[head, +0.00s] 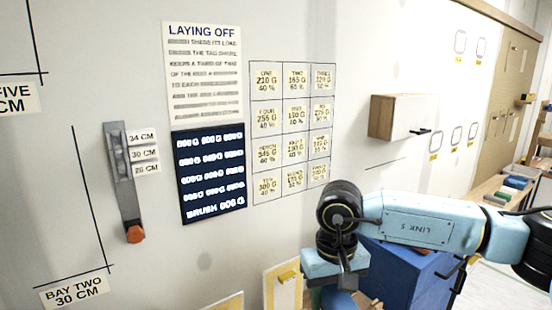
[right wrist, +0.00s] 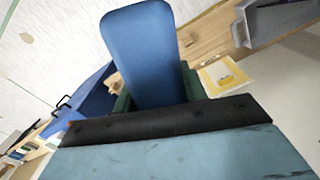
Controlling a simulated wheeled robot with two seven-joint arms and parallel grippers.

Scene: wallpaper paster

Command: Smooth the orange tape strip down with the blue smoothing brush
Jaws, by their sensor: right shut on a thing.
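In the right wrist view, a smooth blue piece with a rounded end, seemingly the smoothing brush (right wrist: 142,45), stands out from between the dark green fingers of my right gripper (right wrist: 160,92). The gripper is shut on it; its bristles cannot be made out. In the head view, my right gripper's light blue body (head: 335,264) is low, right of centre, in front of a blue cabinet; its fingers and the brush are not clear there. I cannot make out an orange tape strip for certain in either view. My left gripper is not in view.
A grey wall tool (head: 122,178) with an orange end hangs at left. Printed sheets (head: 203,72) cover the wall's middle. A wooden box (head: 396,116) juts out at right. A blue cabinet (head: 425,285) stands behind my arm. A pale panel (head: 283,287) bears a yellow piece.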

